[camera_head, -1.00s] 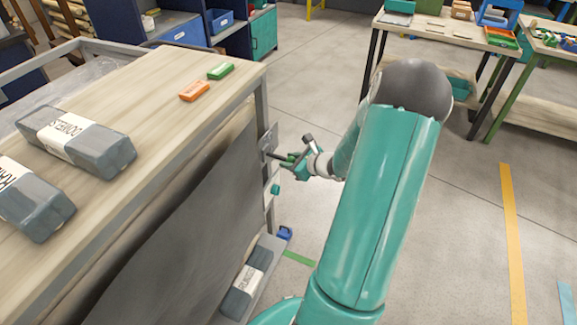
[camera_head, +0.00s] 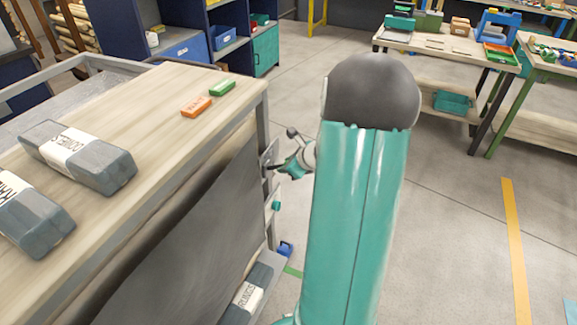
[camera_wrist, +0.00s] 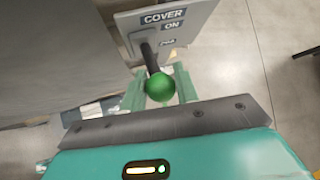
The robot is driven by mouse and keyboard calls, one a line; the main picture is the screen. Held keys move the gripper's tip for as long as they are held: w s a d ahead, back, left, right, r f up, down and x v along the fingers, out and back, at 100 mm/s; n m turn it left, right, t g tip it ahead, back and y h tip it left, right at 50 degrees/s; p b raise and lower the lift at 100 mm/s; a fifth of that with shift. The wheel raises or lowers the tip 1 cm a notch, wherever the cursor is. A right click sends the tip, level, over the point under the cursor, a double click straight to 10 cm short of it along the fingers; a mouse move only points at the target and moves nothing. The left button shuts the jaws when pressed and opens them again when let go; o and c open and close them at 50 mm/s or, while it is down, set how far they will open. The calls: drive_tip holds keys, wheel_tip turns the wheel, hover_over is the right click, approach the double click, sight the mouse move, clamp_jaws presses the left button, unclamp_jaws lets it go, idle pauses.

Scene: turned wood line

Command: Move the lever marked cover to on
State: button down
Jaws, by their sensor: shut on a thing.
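The cover lever has a dark shaft and a green ball knob (camera_wrist: 160,87) in the wrist view. It comes out of a grey plate (camera_wrist: 190,18) marked COVER, with ON below and a smaller, unreadable label under that. The shaft meets the plate just left of these labels; I cannot tell its exact setting. My gripper (camera_wrist: 159,91) has one green finger on each side of the knob and is shut on it. In the head view my gripper (camera_head: 291,168) is at the bench's right end beside the plate, partly hidden by my arm.
The wooden bench top (camera_head: 170,110) holds grey boxes (camera_head: 80,155), an orange block (camera_head: 197,106) and a green block (camera_head: 222,88). Another grey box (camera_head: 247,297) lies low beside the bench. Work tables (camera_head: 450,45) stand at the back right.

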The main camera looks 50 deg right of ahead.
drive_tip(key=shift+w+r, duration=0.2)
drive_tip(key=c, duration=1.1)
unclamp_jaws()
drive_tip(key=shift+s+f, duration=0.1)
drive_tip(key=v, duration=1.4)
